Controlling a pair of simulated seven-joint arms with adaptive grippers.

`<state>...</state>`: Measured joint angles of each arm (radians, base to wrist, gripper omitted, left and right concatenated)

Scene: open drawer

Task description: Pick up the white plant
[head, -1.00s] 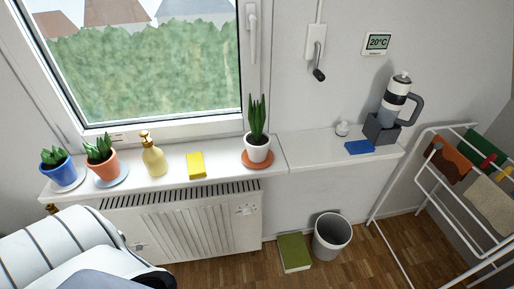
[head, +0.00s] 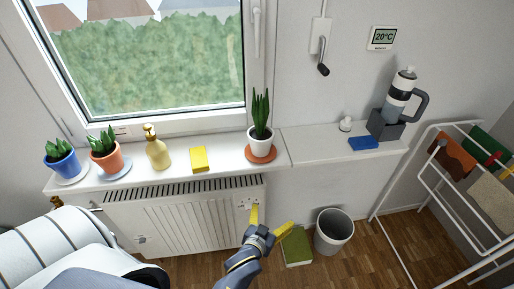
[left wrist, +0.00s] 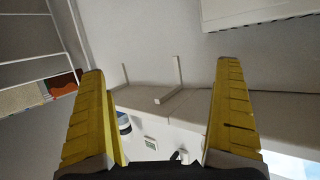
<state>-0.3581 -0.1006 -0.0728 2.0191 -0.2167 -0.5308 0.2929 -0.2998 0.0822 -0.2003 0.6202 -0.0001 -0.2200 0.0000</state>
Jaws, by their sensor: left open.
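The white plant is a tall green snake plant in a white pot (head: 260,143). It stands upright on a terracotta saucer (head: 262,158) on the window sill, right of the yellow block. My left gripper (head: 270,222) has yellow fingers spread apart with nothing between them. It is in front of the radiator's right end, lower in the picture than the plant and apart from it. The left wrist view also shows this gripper (left wrist: 160,75) open and empty; I cannot make out the plant there. My right gripper is not in view.
The sill (head: 226,158) also holds a blue pot (head: 62,164), an orange pot (head: 107,162), a gold soap bottle (head: 156,154) and a yellow block (head: 199,159). Below are a radiator (head: 180,220), a green book (head: 296,247) and a bin (head: 333,232). A drying rack (head: 425,185) stands right.

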